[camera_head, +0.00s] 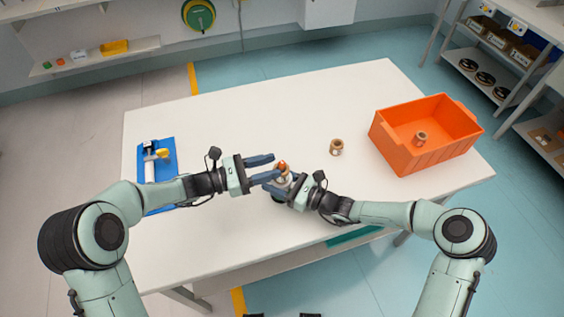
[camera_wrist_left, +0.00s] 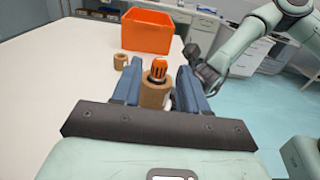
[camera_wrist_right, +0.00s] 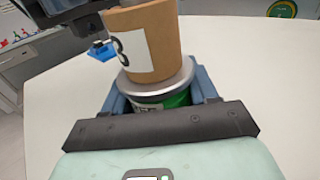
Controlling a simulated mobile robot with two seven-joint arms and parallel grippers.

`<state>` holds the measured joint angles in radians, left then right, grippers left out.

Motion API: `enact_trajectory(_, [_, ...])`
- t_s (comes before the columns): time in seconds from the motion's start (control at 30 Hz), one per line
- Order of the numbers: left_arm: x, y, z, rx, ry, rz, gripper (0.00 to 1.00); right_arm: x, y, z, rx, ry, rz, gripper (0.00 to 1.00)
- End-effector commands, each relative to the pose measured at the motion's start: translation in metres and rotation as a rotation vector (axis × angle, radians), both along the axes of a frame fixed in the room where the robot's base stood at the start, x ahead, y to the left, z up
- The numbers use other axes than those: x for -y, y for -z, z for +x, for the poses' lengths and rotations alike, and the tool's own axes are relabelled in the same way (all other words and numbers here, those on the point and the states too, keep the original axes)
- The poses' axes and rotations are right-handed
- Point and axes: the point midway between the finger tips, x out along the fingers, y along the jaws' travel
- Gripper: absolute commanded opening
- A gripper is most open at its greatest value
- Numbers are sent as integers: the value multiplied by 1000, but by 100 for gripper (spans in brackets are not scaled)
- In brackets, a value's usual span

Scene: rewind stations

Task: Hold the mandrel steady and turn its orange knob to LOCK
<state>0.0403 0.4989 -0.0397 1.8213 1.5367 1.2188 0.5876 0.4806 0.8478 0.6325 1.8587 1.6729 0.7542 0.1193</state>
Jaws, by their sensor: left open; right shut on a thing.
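The mandrel stands near the middle of the table, with its orange knob (camera_head: 282,165) on top. A brown core with a white label (camera_wrist_right: 155,42) sits around it, above a grey flange (camera_wrist_right: 160,82) and a green lower part (camera_wrist_right: 178,99). My right gripper (camera_head: 291,187) is shut on the lower part, below the flange. My left gripper (camera_head: 270,169) is open, its fingers pointing at the mandrel. In the left wrist view the orange knob (camera_wrist_left: 158,68) and core (camera_wrist_left: 153,93) show between the spread fingers. Knob markings are too small to read.
An orange crate (camera_head: 405,154) with a brown core (camera_head: 420,138) in it stands at the right. Another core (camera_head: 336,148) stands between crate and mandrel. A blue base (camera_head: 169,150) with white and yellow parts lies at the left. The back of the white table (camera_head: 270,115) is clear.

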Motion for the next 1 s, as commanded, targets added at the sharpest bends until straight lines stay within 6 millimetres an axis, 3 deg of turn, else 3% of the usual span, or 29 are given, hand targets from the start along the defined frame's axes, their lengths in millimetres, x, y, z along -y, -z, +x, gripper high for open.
enact_trajectory(0.1, [20,0,6,0,2,0,43,0,0,0,0,0,1,18])
enact_trajectory(0.23, [33,0,10,-1,1,0,43,0,0,0,0,0,1,18])
enact_trajectory(0.63, [40,0,13,0,-1,0,43,0,0,0,0,0,1,18])
enact_trajectory(0.77, [39,0,13,0,-1,0,1,0,0,0,0,0,1,18])
enact_trajectory(1.0, [39,0,13,-1,-9,-1,0,0,0,0,0,1,1,18])
